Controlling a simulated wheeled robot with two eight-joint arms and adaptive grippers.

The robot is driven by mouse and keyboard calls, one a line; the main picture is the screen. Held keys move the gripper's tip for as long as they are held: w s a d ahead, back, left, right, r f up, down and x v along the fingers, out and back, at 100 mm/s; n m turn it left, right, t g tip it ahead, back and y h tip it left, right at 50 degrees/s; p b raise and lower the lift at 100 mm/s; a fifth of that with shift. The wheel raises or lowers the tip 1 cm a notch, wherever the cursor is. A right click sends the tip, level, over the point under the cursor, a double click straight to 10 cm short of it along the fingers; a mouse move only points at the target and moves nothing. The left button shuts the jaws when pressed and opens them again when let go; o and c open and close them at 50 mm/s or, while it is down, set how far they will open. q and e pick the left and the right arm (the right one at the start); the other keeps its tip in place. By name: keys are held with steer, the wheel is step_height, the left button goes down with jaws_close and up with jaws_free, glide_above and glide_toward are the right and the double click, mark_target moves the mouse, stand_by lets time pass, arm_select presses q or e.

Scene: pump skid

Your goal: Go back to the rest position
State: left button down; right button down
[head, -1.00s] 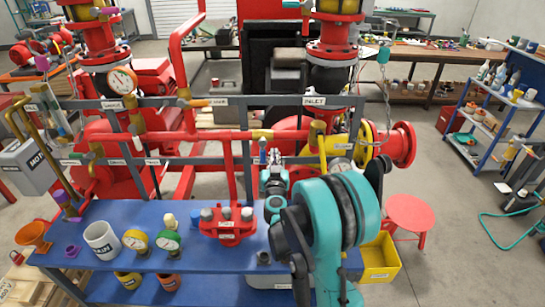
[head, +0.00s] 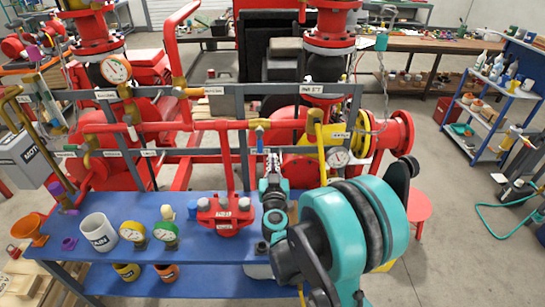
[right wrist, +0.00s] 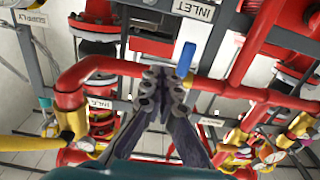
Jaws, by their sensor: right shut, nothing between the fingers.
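My right gripper (head: 272,158) is shut and empty. It points away from me at the pump skid, above the back edge of the blue bench (head: 190,262). In the right wrist view its closed fingers (right wrist: 165,84) show in front of a red pipe (right wrist: 225,86). A small blue valve handle (right wrist: 185,58) stands just beyond the fingertips, to their right; I cannot tell whether they touch. The same handle (head: 260,137) shows just above the gripper in the head view. My left gripper is not in view.
On the bench stand a red manifold block (head: 226,220), a white mug (head: 97,235), gauges (head: 133,233) and an orange funnel (head: 29,231). The skid's grey frame and red pipes are close ahead. A red stool (head: 420,208) is at the right, with open floor beyond it.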

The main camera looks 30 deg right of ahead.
steer(key=shift+s, duration=0.2)
steer(key=shift+a, duration=0.1)
steer(key=a+r+n+t+y+b, duration=0.1)
steer(key=a+r+n+t+y, duration=0.2)
steer(key=a, duration=0.4)
steer(key=s+a+f+n+g+y+b, duration=0.2)
steer(key=s+a+n+g+y, duration=0.25)
steer(key=a+y, duration=0.55)
steer(key=s+f+m+g+h+b, duration=0.1)
steer(key=s+f+g+h, duration=0.1)
steer(key=s+f, duration=0.3)
steer(key=s+f+m+g+h+b, duration=0.1)
steer(key=s+f+g, duration=0.4)
steer(key=s, duration=0.8)
steer(key=shift+a+f+h, duration=0.25)
steer(key=shift+f+h, duration=0.45)
steer(key=shift+f, duration=0.05)
